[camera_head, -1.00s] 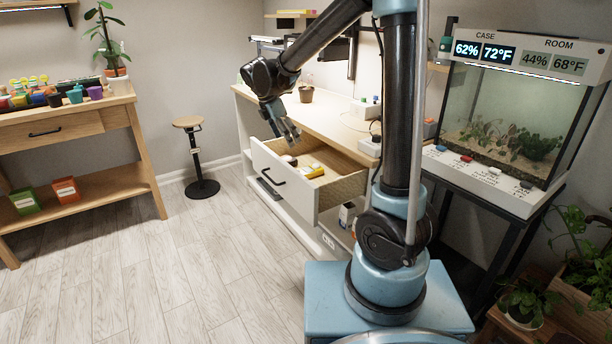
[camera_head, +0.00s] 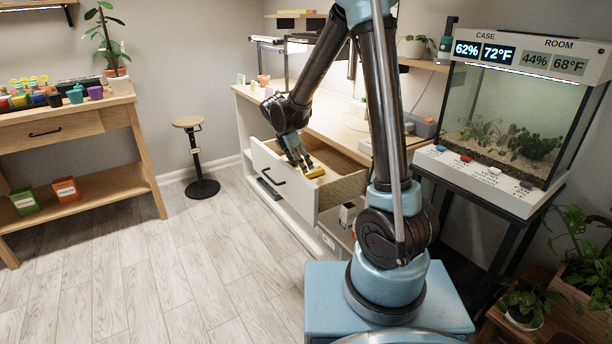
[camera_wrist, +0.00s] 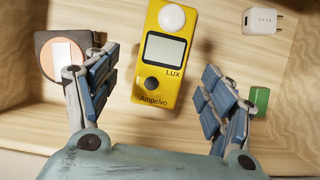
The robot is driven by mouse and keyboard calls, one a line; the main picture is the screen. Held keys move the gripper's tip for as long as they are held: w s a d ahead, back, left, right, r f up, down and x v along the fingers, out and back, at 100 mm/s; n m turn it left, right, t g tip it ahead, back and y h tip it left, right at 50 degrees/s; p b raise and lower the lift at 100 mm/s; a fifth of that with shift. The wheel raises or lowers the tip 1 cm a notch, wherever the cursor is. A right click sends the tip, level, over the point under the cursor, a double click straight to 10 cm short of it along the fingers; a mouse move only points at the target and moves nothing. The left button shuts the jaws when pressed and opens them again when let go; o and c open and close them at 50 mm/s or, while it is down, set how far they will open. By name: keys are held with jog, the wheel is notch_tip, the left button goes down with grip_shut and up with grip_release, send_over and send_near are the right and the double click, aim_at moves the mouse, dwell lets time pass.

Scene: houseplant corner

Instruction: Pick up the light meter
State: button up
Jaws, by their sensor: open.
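The light meter (camera_wrist: 166,50) is a yellow box with a white dome, a grey screen, a dark button and the word LUX. In the wrist view it lies in the drawer at the top middle, between my fingers but apart from both. In the head view it is a small yellow shape (camera_head: 315,172) in the open drawer (camera_head: 345,190). My gripper (camera_wrist: 158,90) is open and empty, with one finger on each side of the meter. In the head view my gripper (camera_head: 303,168) reaches down into the drawer. The drawer wall hides part of the inside.
In the drawer, a dark square item with a round copper-coloured face (camera_wrist: 47,60) lies left, partly behind my left finger. A white plug adapter (camera_wrist: 263,21) lies upper right, and a small green block (camera_wrist: 260,98) sits beside my right finger. The drawer's walls are close around.

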jog(key=shift+d+x, duration=0.2)
jog(key=shift+x, duration=1.75)
jog(key=c, duration=1.2)
